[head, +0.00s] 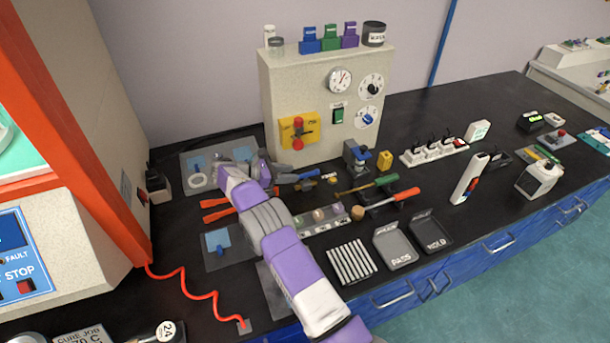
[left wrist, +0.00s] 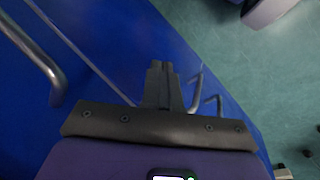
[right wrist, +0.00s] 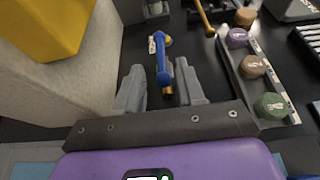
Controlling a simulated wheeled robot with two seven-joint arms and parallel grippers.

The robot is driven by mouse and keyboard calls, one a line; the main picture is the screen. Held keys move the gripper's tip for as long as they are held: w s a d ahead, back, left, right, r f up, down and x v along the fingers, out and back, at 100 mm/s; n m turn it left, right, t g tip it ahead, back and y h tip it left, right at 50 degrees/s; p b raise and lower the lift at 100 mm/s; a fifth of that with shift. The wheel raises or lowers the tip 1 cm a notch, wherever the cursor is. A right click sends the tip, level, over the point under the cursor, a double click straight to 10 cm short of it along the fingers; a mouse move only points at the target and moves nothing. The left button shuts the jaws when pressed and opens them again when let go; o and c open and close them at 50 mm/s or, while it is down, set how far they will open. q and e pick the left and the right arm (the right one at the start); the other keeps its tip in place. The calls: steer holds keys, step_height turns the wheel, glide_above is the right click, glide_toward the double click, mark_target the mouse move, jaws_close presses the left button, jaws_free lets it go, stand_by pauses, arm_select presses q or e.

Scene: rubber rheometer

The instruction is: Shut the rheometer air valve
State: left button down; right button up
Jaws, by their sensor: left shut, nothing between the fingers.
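The air valve (head: 307,175) has a blue lever and brass fittings and lies low in front of the beige cabinet. In the right wrist view its blue lever (right wrist: 162,60) points away from me, with brass showing at both ends. My right gripper (head: 281,174) is open beside the valve in the head view. In the right wrist view its two fingers (right wrist: 162,78) stand on either side of the lever's near end, with gaps showing. My left gripper (left wrist: 160,66) is shut and empty, in front of the blue drawer fronts. It is outside the head view.
The beige cabinet (head: 320,75) with gauges and a yellow switch plate (head: 299,130) stands close behind the valve. A rack of coloured pucks (right wrist: 252,66) lies right of my right gripper.

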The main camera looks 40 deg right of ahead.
mark_target(304, 174)
steer(key=b+x, duration=0.1)
steer(key=x, duration=0.6)
jaws_close()
